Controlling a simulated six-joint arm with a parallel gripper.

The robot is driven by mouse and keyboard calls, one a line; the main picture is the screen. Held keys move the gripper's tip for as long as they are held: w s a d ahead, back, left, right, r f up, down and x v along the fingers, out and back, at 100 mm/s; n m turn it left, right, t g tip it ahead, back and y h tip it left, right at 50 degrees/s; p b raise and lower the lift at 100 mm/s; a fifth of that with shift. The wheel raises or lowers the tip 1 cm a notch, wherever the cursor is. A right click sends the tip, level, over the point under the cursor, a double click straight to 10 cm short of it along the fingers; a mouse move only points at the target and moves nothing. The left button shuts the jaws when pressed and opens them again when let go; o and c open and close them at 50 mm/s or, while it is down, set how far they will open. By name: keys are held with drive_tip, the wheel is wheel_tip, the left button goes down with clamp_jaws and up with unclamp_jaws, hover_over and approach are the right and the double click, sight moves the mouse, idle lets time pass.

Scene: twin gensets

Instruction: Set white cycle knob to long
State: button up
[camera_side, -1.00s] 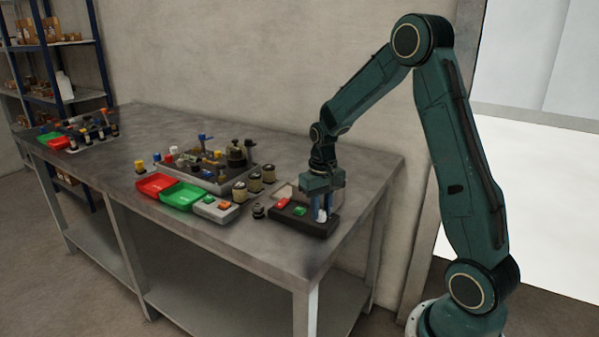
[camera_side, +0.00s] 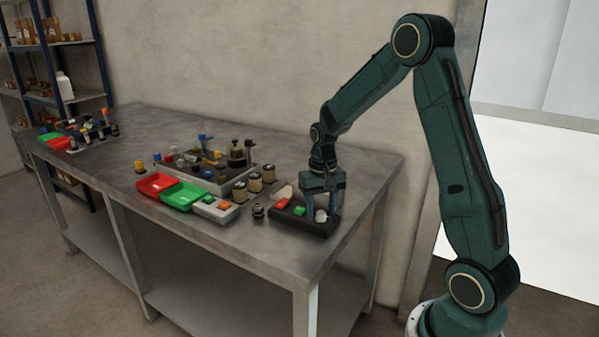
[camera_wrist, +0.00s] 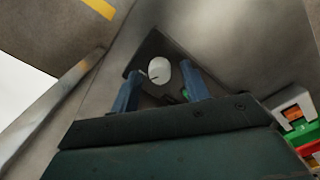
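The white cycle knob (camera_side: 321,215) stands at the right end of a dark control box (camera_side: 303,225) near the table's front right. It shows as a white round knob with a dark mark in the wrist view (camera_wrist: 159,71). My gripper (camera_side: 321,217) points down over the box, with its two blue fingers apart on either side of the knob. In the wrist view my gripper (camera_wrist: 158,84) is open, with visible gaps between the fingers and the knob. Any setting labels around the knob are too small or hidden to read.
A red button (camera_side: 283,203) and a green button (camera_side: 299,211) sit on the same box, left of my gripper. The table's front edge is close.

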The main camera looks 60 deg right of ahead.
sight(321, 213)
drive_tip(key=shift+r, duration=0.15)
wheel_tip(321, 213, up, 14)
drive_tip(key=shift+f, duration=0.2)
idle(0.6)
drive_tip(key=shift+a, duration=0.1)
drive_tip(key=s+a+r+n+t, duration=0.3)
drive_tip(key=s+a+r, duration=0.2)
drive_tip(key=s+a, duration=0.45)
drive_tip(key=s+a+f+n+t, duration=0.1)
drive_tip(key=s+a+n, duration=0.3)
drive_tip(key=s+a, duration=0.4)
drive_tip(key=shift+s+f+n+t, duration=0.2)
drive_tip(key=shift+s+n+t, duration=0.1)
drive_tip(key=shift+s+t, duration=0.5)
